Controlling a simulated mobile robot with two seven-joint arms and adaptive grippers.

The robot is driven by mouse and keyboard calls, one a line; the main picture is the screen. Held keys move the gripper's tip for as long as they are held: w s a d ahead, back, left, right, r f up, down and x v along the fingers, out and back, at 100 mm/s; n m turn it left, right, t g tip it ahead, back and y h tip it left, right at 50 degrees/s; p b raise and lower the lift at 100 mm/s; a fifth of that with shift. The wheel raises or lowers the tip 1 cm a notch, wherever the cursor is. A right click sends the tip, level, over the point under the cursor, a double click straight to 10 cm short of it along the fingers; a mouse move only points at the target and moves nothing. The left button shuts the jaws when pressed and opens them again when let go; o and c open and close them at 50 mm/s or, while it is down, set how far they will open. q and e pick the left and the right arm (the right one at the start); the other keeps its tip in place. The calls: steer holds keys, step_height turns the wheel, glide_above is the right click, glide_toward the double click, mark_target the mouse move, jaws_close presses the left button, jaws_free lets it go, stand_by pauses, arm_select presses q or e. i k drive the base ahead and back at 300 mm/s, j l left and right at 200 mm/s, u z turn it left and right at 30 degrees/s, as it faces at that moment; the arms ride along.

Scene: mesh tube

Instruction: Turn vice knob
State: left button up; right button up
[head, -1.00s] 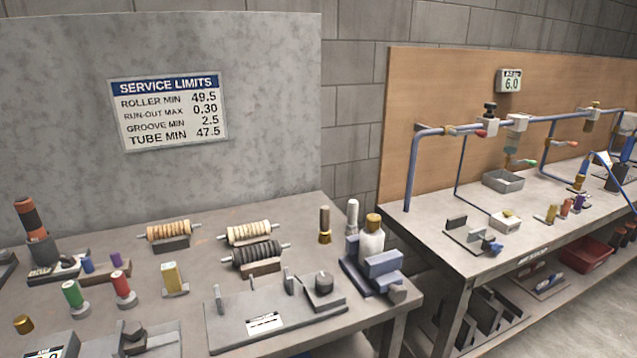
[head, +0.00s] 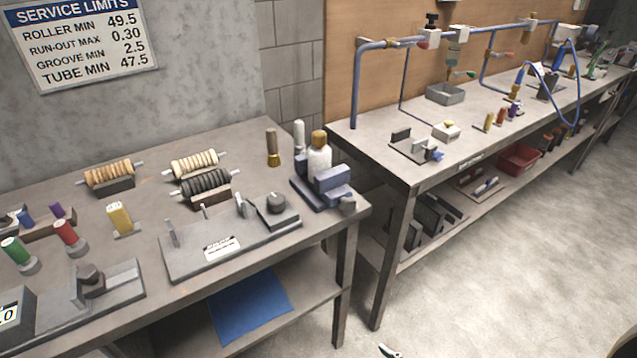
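A blue-grey vice (head: 322,187) sits at the right front corner of the near grey table. Its blocky jaws stand upright. A grey knob (head: 348,205) is on its right end, close to the table edge. A smaller fixture (head: 413,148) with a blue end piece (head: 437,155) lies on the far bench; I cannot tell whether it is also a vice. Neither of my grippers is in view, and nothing touches the vice knob.
A white bottle (head: 319,155) with a brown cap stands just behind the vice. A grey fixture plate (head: 230,240) lies to its left. The near table (head: 150,292) and the far bench (head: 375,165) are separated by a narrow gap. Open floor (head: 500,270) lies at the right.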

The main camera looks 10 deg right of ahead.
mark_target(348, 206)
steer(key=u, duration=1)
steer(key=l+u, duration=0.25)
steer(key=u, duration=0.15)
steer(key=k+l+u, duration=0.1)
steer(key=u, duration=0.25)
steer(key=k+l+u, duration=0.15)
steer(key=l+u, duration=0.25)
steer(key=k+l+u, duration=0.65)
steer(key=i+j, duration=0.05)
steer(key=j, duration=0.05)
